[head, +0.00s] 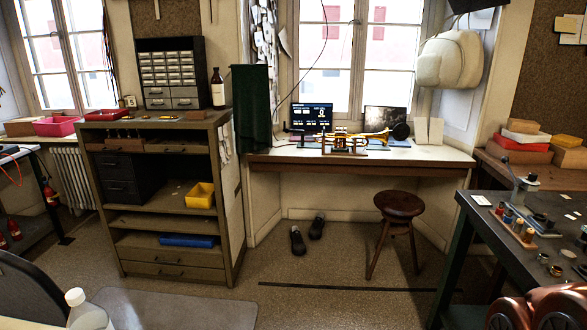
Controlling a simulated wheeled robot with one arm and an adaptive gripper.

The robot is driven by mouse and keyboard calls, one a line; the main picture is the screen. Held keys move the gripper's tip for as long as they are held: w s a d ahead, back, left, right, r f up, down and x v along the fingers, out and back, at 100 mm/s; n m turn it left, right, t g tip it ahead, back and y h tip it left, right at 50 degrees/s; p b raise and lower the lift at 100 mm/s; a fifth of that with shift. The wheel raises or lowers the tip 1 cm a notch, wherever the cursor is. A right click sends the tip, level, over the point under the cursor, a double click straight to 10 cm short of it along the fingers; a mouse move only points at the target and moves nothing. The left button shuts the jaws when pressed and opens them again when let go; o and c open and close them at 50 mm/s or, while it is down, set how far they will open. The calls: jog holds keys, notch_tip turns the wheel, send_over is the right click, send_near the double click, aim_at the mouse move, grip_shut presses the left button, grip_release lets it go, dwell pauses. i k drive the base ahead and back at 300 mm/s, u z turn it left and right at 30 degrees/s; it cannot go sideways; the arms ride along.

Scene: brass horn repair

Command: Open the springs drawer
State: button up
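Several drawers are in the head view, and I cannot read a label that marks the springs drawer. A brown wooden cabinet (228,190) stands at the left with two shallow drawers (178,149) under its top and two wide drawers (165,257) near the floor. A black drawer unit (119,188) sits inside it on the left. A small-parts cabinet (171,43) with several little light-fronted drawers (167,68) stands on top. All these drawers look shut. My gripper is not in view.
A dark bottle (217,88) and red tray (103,115) stand on the cabinet. A yellow bin (200,196) sits on its shelf. Open floor (215,285) lies in front. A stool (398,206) and shoes (298,240) are right. A white-capped bottle (88,312) is nearest.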

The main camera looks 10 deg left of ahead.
aim_at(162, 91)
jog(key=u, duration=0.25)
jog(key=i, duration=1.7)
jog(key=u, duration=1.2)
jog(key=i, duration=1.8)
jog(key=u, duration=1.3)
jog(key=i, duration=0.9)
jog(key=u, duration=0.3)
